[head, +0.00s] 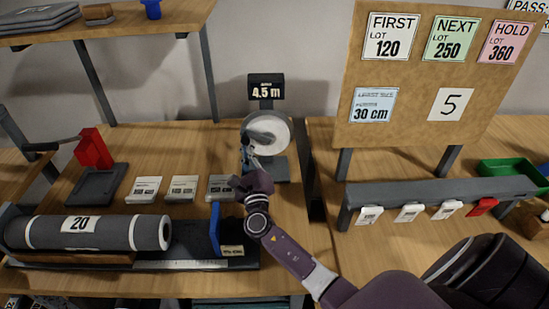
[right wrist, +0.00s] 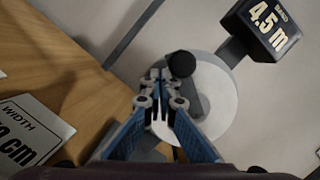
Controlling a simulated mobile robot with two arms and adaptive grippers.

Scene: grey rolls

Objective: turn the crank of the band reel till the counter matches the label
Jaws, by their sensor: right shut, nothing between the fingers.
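The band reel (head: 268,132) is a pale disc on a grey stand at the table's back middle; it fills the middle of the right wrist view (right wrist: 218,100). Its dark round crank knob (right wrist: 181,64) shows just beyond my fingertips; I cannot tell whether they touch it. The black counter (head: 266,88) above the reel reads 4.5 m, also in the right wrist view (right wrist: 268,27). My right gripper (head: 247,152) is shut and empty, in front of the disc's left side; its blue fingers (right wrist: 158,92) point at the crank. My left gripper is out of view.
A grey roll (head: 100,232) marked 20 lies front left. Several white cards (head: 183,189) lie behind it, beside a red part (head: 93,150). A blue upright plate (head: 215,229) stands left of my right arm. A board (head: 410,135) with lot labels and a 30 cm label stands right.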

